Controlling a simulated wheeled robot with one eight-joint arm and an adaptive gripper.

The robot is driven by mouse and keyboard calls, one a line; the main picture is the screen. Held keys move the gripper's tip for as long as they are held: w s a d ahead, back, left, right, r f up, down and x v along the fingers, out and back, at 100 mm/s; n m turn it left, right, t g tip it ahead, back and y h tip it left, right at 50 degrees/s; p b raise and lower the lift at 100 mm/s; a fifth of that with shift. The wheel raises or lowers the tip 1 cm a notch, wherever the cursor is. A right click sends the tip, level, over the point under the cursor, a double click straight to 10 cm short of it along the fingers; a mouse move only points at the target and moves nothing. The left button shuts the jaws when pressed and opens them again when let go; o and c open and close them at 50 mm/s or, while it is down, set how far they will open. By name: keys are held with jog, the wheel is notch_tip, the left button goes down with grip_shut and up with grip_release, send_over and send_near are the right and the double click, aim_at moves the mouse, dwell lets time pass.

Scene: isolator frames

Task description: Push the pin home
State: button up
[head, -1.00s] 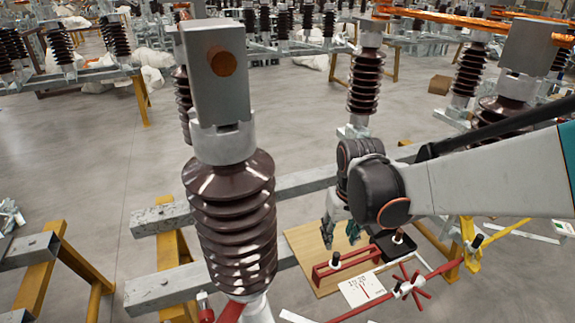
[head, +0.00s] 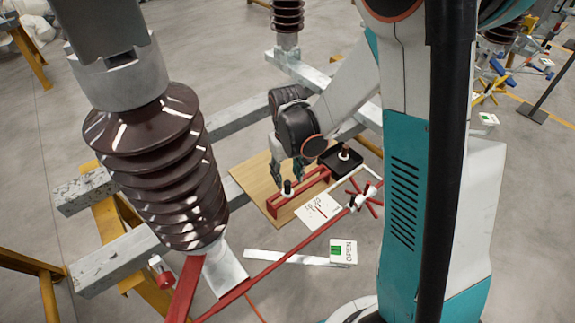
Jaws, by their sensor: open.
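A small black-topped pin with a pale collar (head: 287,188) stands upright at the red bracket (head: 312,186) on a wooden board (head: 243,177). How deep it sits cannot be told. My gripper (head: 288,178) is open and points down just above and behind this pin, its fingers showing on either side of it in the picture. Whether they touch it cannot be told. A second, similar dark-topped piece (head: 344,153) stands in the black tray (head: 357,167) to the right.
A white printed card (head: 318,211) lies in front of the bracket. A red handwheel (head: 365,197) and red rod are at its right. A large brown insulator (head: 160,165) rises close on the left. A green-marked OPEN sign (head: 343,251) is in front.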

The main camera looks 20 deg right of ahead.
aim_at(287, 183)
notch_tip(287, 183, down, 6)
jog(key=shift+b, duration=0.9)
grip_shut()
jog(key=shift+r, duration=0.2)
jog(key=shift+r+p, duration=2.1)
jog(key=shift+r, duration=1.05)
jog(key=shift+r, duration=0.1)
